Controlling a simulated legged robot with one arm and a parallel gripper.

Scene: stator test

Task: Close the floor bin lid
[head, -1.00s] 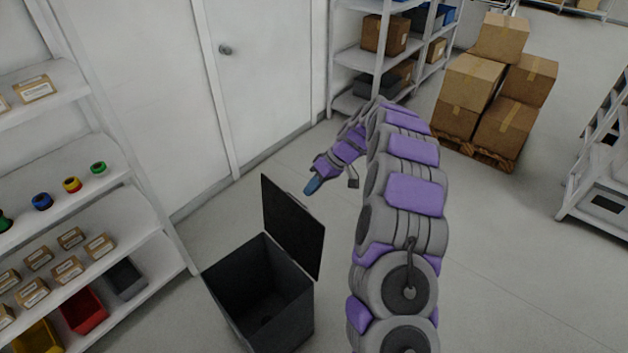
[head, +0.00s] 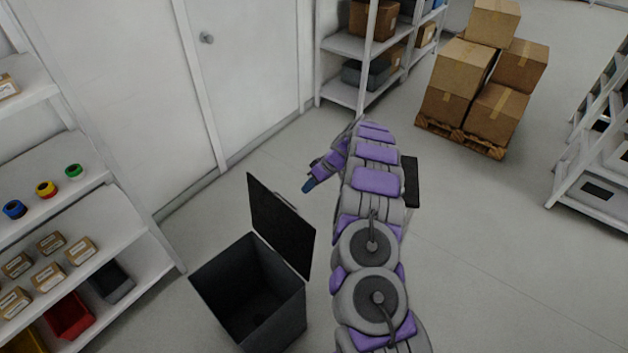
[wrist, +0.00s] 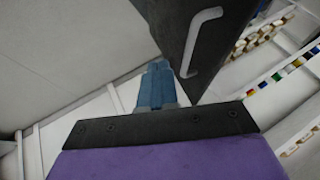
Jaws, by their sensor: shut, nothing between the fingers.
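The floor bin (head: 262,300) is a dark, square, empty bin on the floor at the bottom of the head view. Its black lid (head: 280,225) stands open, roughly upright, on the bin's right side. My gripper (head: 308,186) is shut and empty, just right of and above the lid's upper part in the head view. In the wrist view my gripper's blue fingers (wrist: 157,86) are together, close to the lid (wrist: 180,25). A pale handle (wrist: 200,42) on the lid's outer face shows right of the fingertips. I cannot tell whether they touch the lid.
A white shelf (head: 75,190) with tape rolls, small boxes and coloured bins stands left of the bin. A white door (head: 245,70) is behind. Cardboard boxes (head: 465,75) on a pallet stand at the back right.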

